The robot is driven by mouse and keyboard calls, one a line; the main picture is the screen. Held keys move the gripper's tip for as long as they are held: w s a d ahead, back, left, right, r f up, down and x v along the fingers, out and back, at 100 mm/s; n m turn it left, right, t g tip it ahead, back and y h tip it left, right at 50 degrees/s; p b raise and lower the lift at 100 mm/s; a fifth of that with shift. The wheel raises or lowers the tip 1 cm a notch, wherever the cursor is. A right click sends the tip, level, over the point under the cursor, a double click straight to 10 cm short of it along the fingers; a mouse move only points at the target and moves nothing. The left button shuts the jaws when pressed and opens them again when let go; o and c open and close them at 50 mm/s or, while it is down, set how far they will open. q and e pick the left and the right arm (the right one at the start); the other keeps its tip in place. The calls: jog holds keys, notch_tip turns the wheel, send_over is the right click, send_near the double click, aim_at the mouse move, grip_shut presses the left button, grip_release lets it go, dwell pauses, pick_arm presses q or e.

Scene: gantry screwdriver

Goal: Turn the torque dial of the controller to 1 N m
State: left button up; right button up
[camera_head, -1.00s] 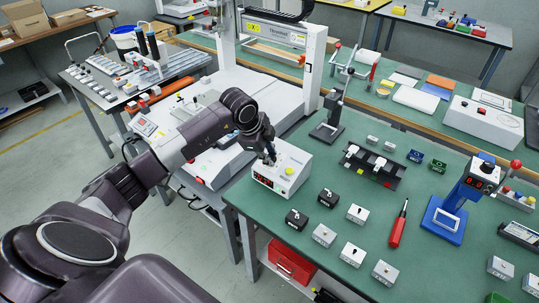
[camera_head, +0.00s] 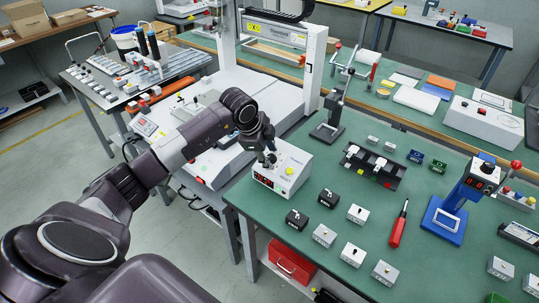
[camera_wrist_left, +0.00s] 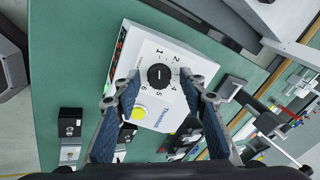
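The controller (camera_head: 290,178) is a white box with a red display on the green table. In the left wrist view, the controller's face (camera_wrist_left: 177,112) shows a round black torque dial (camera_wrist_left: 160,76) with a pale mark, ringed by printed numbers. I cannot tell surely which number the mark points at. A yellow button (camera_wrist_left: 139,113) sits beside the dial. My left gripper (camera_head: 268,161) is over the controller's top. In the wrist view its two blue-padded fingers (camera_wrist_left: 160,80) are spread, one on each side of the dial, with visible gaps. My right gripper is not in view.
Small black and grey boxes (camera_head: 327,198) and a red screwdriver (camera_head: 399,225) lie right of the controller. A black rack (camera_head: 373,168) and a dark stand (camera_head: 328,130) are behind it. A white gantry machine (camera_head: 265,85) stands behind my left arm.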

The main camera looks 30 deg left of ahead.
pick_arm(q)
jog(key=v, duration=1.2)
